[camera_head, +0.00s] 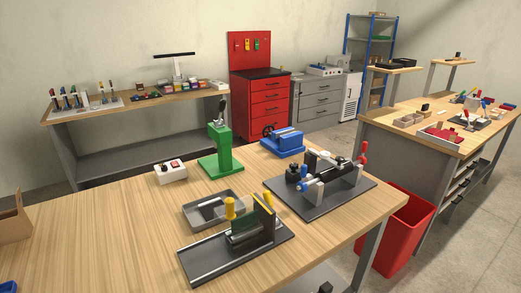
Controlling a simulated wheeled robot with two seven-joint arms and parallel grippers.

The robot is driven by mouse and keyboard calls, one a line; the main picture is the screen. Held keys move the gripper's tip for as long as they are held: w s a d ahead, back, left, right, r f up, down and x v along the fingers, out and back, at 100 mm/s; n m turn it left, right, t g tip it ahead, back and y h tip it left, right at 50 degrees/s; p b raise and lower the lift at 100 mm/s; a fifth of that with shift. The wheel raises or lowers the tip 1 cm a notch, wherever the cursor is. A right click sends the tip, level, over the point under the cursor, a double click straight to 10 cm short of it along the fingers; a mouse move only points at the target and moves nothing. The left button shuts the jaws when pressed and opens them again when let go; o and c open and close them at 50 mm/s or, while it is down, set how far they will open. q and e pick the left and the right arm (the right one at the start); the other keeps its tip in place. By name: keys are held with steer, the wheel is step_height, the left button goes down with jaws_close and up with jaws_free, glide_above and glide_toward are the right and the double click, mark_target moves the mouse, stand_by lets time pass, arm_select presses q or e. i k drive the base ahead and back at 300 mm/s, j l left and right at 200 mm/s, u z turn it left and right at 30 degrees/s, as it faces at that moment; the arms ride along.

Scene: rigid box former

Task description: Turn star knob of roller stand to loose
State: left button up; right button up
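I cannot clearly make out a roller stand or its star knob in the head view. A small dark knob-like part (325,287) shows at the bottom edge, below the near wooden table (100,235), mostly cut off; I cannot tell what it belongs to. A black fixture plate (355,193) with rollers or cylinders and red and blue handles stands on the right of the table. Neither my left nor my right gripper is in view.
The table's left is mostly clear.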

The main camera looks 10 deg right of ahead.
mark_target(294, 167)
steer(key=i+l+u, duration=0.2)
steer(key=l+u, duration=0.25)
steer(key=l, duration=0.25)
steer(key=i+l+u, duration=0.1)
steer(key=l+u, duration=0.35)
steer(key=l, duration=0.25)
steer(key=l+u, duration=0.45)
steer(key=l, duration=0.3)
steer(key=k+l+u, duration=0.2)
steer(key=l+u, duration=0.2)
steer(key=l, duration=0.35)
